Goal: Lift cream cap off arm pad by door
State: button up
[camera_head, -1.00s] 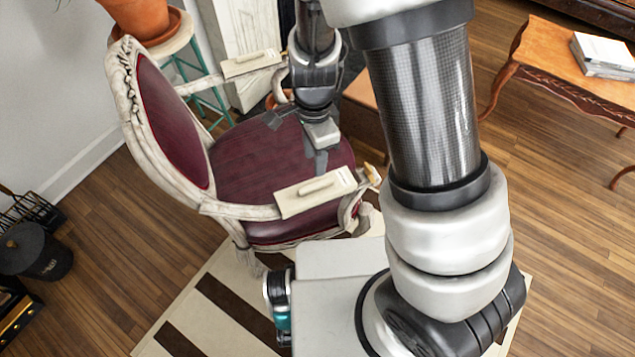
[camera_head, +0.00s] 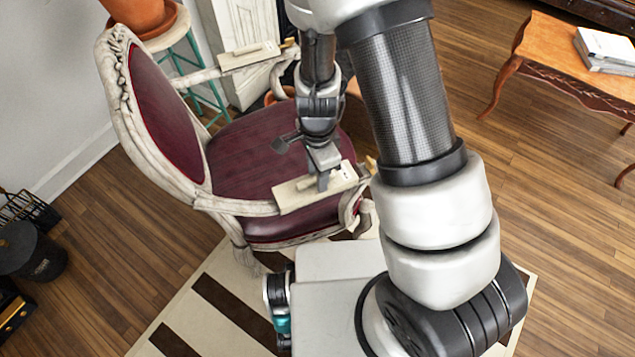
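A carved armchair with a dark red seat (camera_head: 245,158) has a cream flat cap with a raised bar handle on each arm. The near cap (camera_head: 290,198) lies on the arm closest to my body. The far cap (camera_head: 249,56) lies on the other arm, beside a white panelled piece (camera_head: 236,22) at the back that may be a door. My gripper (camera_head: 323,184) points down over the near cap, with its fingertips at the handle and covering part of it. Whether the fingers are closed on the handle cannot be made out.
A terracotta pot (camera_head: 140,14) stands on a teal-legged stool behind the chair. A wooden table (camera_head: 565,55) with white books (camera_head: 604,48) is at the right. A black bin (camera_head: 30,252) stands at the left. A striped rug (camera_head: 215,318) lies in front.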

jog(key=shift+c, duration=0.4)
grip_shut()
jog(key=shift+r, duration=0.15)
